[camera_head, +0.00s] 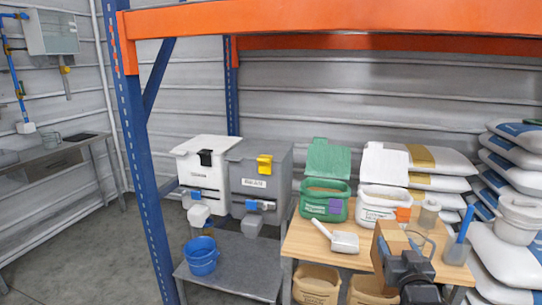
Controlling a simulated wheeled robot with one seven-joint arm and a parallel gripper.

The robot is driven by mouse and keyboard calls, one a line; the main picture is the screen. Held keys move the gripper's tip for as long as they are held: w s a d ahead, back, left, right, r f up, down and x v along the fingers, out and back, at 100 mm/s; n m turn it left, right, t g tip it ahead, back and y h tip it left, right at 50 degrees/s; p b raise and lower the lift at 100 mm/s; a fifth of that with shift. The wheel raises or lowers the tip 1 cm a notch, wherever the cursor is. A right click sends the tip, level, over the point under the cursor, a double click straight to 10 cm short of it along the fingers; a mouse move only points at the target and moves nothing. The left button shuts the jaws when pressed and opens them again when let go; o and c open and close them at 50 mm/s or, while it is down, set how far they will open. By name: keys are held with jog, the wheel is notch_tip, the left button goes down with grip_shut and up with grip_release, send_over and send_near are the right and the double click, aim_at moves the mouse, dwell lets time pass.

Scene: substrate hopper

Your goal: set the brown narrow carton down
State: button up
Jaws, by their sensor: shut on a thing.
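The brown narrow carton (389,243) is upright near the front right of the wooden table (312,241). My gripper (401,262) comes in from the bottom edge of the picture and is shut on the carton, covering its lower right part. The carton's base is partly hidden, and I cannot tell whether it touches the tabletop.
A white scoop (342,241) lies left of the carton. Green (325,206) and white (378,208) open bins stand behind. A grey cup (429,213) and a holder with a blue-handled tool (458,248) stand to the right. The table's left part has bare wood.

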jog(key=s+a+f+y, duration=0.1)
jog(key=s+a+f, duration=0.3)
jog(key=s+f, duration=0.5)
jog(key=s+a+f+n+y, duration=0.1)
jog(key=s+a+f, duration=0.4)
jog(key=s+f, duration=0.4)
jog(key=s, duration=0.5)
jog(key=shift+a, duration=0.25)
